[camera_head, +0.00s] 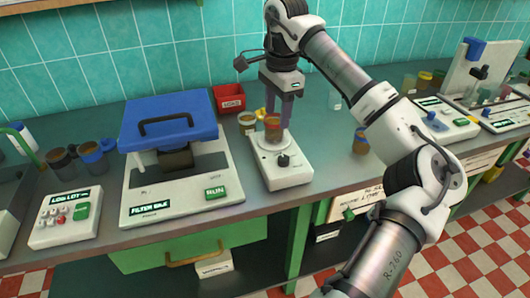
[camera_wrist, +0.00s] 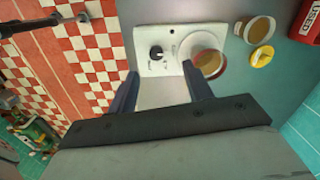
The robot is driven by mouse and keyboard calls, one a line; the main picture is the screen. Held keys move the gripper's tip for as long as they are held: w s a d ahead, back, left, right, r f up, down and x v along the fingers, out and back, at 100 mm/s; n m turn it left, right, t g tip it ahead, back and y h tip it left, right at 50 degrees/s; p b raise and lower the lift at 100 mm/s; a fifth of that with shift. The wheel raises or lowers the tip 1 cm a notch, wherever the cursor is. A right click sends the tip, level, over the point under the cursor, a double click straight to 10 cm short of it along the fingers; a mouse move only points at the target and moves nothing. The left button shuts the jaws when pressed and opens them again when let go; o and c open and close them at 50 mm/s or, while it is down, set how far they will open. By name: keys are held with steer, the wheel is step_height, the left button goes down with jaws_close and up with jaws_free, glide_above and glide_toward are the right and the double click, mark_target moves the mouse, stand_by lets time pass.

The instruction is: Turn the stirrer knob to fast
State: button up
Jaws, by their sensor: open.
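The stirrer (camera_head: 287,181) is a white box on the grey bench with a round plate at its back. Its black knob (camera_head: 284,160) is on the front part; it also shows in the wrist view (camera_wrist: 156,52). I cannot read its setting. A beaker of amber liquid (camera_head: 272,134) stands on the plate. My gripper (camera_head: 279,115) is open and points down over the back of the stirrer, by the beaker. In the wrist view the knob shows beyond the gap between my fingertips (camera_wrist: 160,70), and the beaker (camera_wrist: 209,64) is close to the right finger. Nothing is held.
The filter machine (camera_head: 150,200) with a blue lid stands left of the stirrer. A small jar (camera_head: 247,124), a yellow item (camera_head: 261,113) and a red bin (camera_head: 229,100) sit behind it. An amber cup (camera_head: 360,144) stands to the right. The bench edge is just in front.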

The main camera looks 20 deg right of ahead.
mark_target(284, 158)
steer(key=shift+h, duration=0.3)
steer(key=f+p, duration=0.1)
steer(key=f, duration=0.3)
steer(key=d+f, duration=0.1)
steer(key=f, duration=0.4)
steer(key=f+p, duration=0.1)
steer(key=f, duration=0.3)
steer(key=shift+s+d+f+p, duration=0.3)
steer(key=shift+d+p, duration=0.05)
steer(key=shift+d, duration=0.05)
steer(key=shift+c, duration=0.2)
steer(key=c, duration=0.9)
